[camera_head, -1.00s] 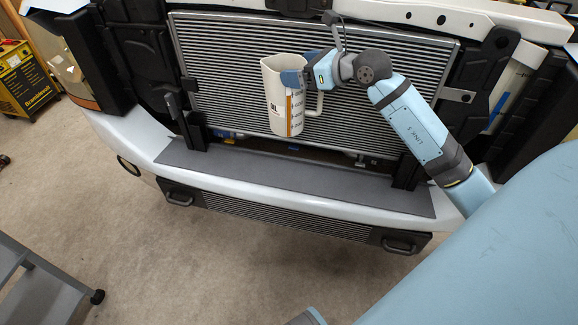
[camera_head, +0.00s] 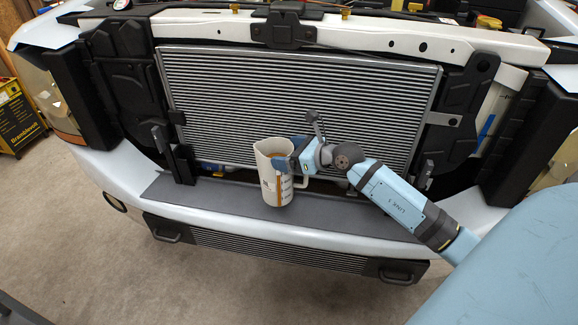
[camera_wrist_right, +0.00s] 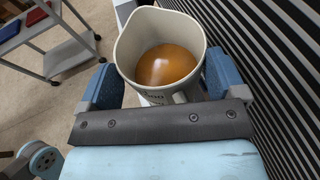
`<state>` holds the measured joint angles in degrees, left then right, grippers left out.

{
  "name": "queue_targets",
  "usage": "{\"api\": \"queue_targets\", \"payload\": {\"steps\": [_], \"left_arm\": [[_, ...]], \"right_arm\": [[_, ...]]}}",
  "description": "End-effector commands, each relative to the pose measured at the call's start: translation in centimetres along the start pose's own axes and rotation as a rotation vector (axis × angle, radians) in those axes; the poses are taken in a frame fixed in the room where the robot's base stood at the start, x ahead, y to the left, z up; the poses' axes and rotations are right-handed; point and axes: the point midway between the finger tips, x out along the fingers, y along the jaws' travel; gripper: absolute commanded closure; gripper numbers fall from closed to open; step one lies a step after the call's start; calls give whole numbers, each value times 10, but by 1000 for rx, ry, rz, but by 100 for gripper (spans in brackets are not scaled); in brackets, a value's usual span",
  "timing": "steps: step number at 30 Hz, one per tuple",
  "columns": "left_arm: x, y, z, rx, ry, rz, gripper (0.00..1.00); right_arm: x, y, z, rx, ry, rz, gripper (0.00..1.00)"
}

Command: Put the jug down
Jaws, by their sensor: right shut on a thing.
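The jug (camera_head: 270,188) is a cream pitcher with a spout, a scale and a handle on its right side. It stands upright, its base seen against the grey ledge (camera_head: 345,217) in front of the radiator; I cannot tell for sure whether it touches. My right gripper (camera_head: 286,157) is shut on the jug near its upper part. In the right wrist view the blue fingers lie on both sides of the jug (camera_wrist_right: 128,48), which holds an amber liquid. My left gripper is not in view.
The radiator (camera_head: 300,100) rises close behind the jug. The ledge is bare on both sides of the jug, and the white bumper (camera_head: 340,237) runs along its front. A grey cart (camera_wrist_right: 70,55) stands on the floor in the right wrist view.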

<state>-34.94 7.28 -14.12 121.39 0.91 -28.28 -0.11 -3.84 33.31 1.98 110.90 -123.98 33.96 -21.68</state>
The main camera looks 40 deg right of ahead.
Motion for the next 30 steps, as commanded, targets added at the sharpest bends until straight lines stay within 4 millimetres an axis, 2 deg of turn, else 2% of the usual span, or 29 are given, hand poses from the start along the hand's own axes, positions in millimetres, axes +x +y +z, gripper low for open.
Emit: {"api": "queue_targets", "payload": {"steps": [10, 22, 23, 24, 30], "left_arm": [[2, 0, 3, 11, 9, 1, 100], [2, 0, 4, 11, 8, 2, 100], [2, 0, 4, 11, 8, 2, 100], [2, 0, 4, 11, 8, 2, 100], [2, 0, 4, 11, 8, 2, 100]], "right_arm": [[11, -1, -36, 0, -2, -1, 84], [13, 0, -40, -1, -3, -1, 84], [13, 0, -42, 0, 1, 0, 6], [13, 0, -42, 0, 1, 0, 0], [13, 0, -42, 0, 1, 0, 0]]}}
